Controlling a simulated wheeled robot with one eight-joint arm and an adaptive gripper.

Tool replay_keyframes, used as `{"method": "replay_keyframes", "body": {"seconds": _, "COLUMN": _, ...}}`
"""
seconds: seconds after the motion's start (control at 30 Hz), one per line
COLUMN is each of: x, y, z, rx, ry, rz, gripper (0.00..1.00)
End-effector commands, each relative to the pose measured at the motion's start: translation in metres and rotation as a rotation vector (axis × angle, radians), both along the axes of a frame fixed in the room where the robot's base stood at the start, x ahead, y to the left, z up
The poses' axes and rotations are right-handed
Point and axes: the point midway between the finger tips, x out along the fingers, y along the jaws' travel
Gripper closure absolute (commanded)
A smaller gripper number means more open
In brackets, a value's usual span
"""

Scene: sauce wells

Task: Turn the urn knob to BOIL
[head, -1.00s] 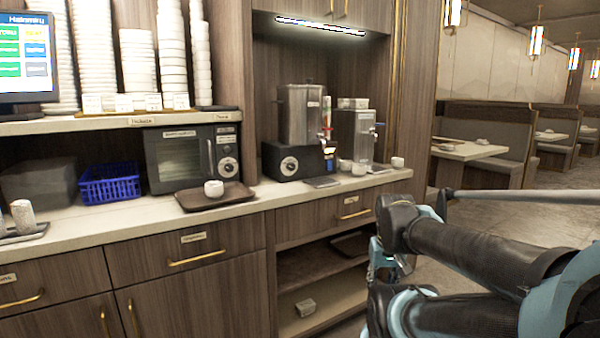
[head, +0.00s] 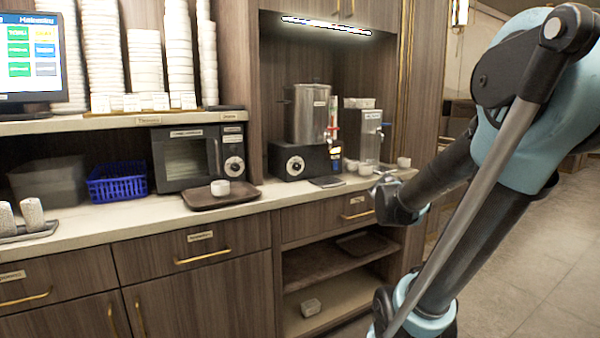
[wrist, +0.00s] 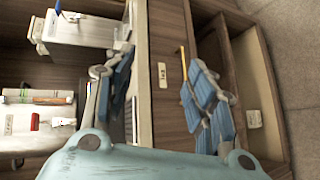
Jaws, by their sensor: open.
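The urn (head: 308,115) is a steel cylinder on a black base, in the alcove at the back of the counter. Its round pale knob (head: 295,165) faces front on the base, and no gripper part touches it. Knob lettering is too small to read. In the wrist view, turned sideways, the urn's red-handled tap (wrist: 35,121) shows at the left; the knob is not visible there. My gripper (wrist: 160,80) is open and empty, its blue-padded fingers spread in front of the counter edge and drawer. In the head view it is right of the urn and nearer.
A microwave (head: 200,155) and a brown tray (head: 200,200) with a cup are to the left. The counter edge and a drawer handle (wrist: 183,63) lie close to my gripper.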

Motion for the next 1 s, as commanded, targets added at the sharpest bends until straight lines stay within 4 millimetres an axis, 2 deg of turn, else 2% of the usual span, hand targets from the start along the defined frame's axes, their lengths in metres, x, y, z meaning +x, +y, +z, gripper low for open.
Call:
{"method": "replay_keyframes", "body": {"seconds": 0.03, "x": 0.018, "y": 0.010, "z": 0.013, "rx": -0.105, "ry": -0.038, "rz": 0.069, "gripper": 0.50}}
{"method": "replay_keyframes", "body": {"seconds": 0.1, "x": 0.038, "y": 0.027, "z": 0.029, "rx": -0.264, "ry": -0.090, "rz": 0.170, "gripper": 0.50}}
{"method": "replay_keyframes", "body": {"seconds": 0.3, "x": 0.082, "y": 0.089, "z": 0.056, "rx": -0.723, "ry": -0.237, "rz": 0.452, "gripper": 0.50}}
{"method": "replay_keyframes", "body": {"seconds": 0.43, "x": 0.096, "y": 0.140, "z": 0.057, "rx": -1.012, "ry": -0.335, "rz": 0.623, "gripper": 0.50}}
{"method": "replay_keyframes", "body": {"seconds": 0.5, "x": 0.100, "y": 0.166, "z": 0.051, "rx": -1.153, "ry": -0.384, "rz": 0.706, "gripper": 0.50}}
{"method": "replay_keyframes", "body": {"seconds": 0.6, "x": 0.100, "y": 0.194, "z": 0.039, "rx": -1.317, "ry": -0.442, "rz": 0.806, "gripper": 0.50}}
{"method": "replay_keyframes", "body": {"seconds": 0.73, "x": 0.099, "y": 0.217, "z": 0.026, "rx": -1.453, "ry": -0.493, "rz": 0.891, "gripper": 0.50}}
{"method": "replay_keyframes", "body": {"seconds": 1.0, "x": 0.106, "y": 0.233, "z": 0.019, "rx": -1.521, "ry": -0.522, "rz": 0.935, "gripper": 0.50}}
